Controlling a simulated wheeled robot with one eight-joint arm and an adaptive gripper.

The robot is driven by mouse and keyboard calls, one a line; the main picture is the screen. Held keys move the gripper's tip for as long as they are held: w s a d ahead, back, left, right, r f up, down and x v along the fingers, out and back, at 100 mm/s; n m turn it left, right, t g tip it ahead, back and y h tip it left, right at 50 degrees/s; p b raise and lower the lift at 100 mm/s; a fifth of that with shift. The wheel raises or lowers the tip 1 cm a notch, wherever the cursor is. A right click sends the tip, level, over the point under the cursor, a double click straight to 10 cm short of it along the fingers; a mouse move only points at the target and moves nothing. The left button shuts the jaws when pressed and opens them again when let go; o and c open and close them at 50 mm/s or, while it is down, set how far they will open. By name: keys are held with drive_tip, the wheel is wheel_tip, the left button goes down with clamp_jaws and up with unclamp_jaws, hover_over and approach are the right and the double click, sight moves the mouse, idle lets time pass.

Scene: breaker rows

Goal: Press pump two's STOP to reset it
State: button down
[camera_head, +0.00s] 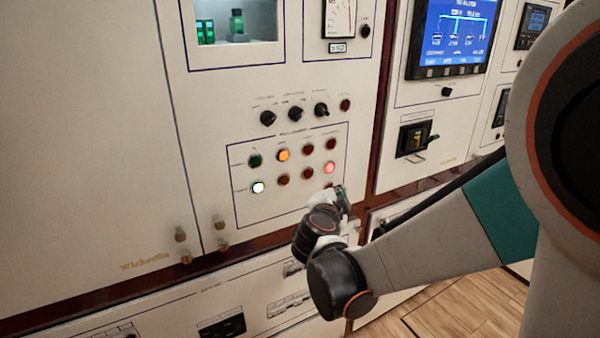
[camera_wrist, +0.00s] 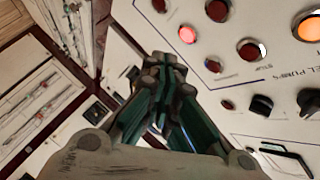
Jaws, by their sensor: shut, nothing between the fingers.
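The pump panel (camera_head: 243,212) on the cabinet front has two rows of round buttons and lamps. In the lower row stand a lit white one (camera_head: 258,187), a dark amber one (camera_head: 283,180), a dark red one (camera_head: 307,173) and a lit red one (camera_head: 329,168). The dark red one (camera_wrist: 217,11) and lit red one (camera_wrist: 187,34) also show in the wrist view. My gripper (camera_head: 342,192) is shut and empty, near the panel's lower right corner, below the lit red lamp. Contact cannot be told.
The upper row holds a green button (camera_head: 255,160), a lit orange lamp (camera_head: 283,155) and two dark red ones. Black knobs (camera_head: 295,113) sit above the panel. A switch unit (camera_head: 415,138) and a blue screen (camera_head: 455,35) are on the cabinet at right. Brass knobs (camera_head: 180,235) protrude lower left.

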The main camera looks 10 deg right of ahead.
drive_tip(key=shift+w+a, duration=0.45)
drive_tip(key=shift+w, duration=0.95)
drive_tip(key=shift+w+a, duration=0.45)
drive_tip(key=shift+w, duration=0.9)
drive_tip(key=shift+w+a, duration=0.45)
drive_tip(key=shift+w, duration=0.95)
drive_tip(key=shift+w, duration=0.1)
drive_tip(key=shift+w+a, duration=0.15)
drive_tip(key=shift+w, duration=0.15)
drive_tip(key=shift+w+a+b, duration=0.1)
drive_tip(key=shift+w+b, duration=0.2)
drive_tip(key=shift+w, duration=0.1)
drive_tip(key=shift+s+d, duration=0.25)
drive_tip(key=shift+s, duration=0.55)
drive_tip(key=shift+s, duration=0.1)
drive_tip(key=shift+s+d, duration=0.25)
drive_tip(key=shift+s, duration=0.5)
drive_tip(key=shift+s+d, duration=0.3)
drive_tip(key=shift+s, duration=0.5)
drive_tip(key=shift+s+d, duration=0.25)
drive_tip(key=shift+s, duration=0.5)
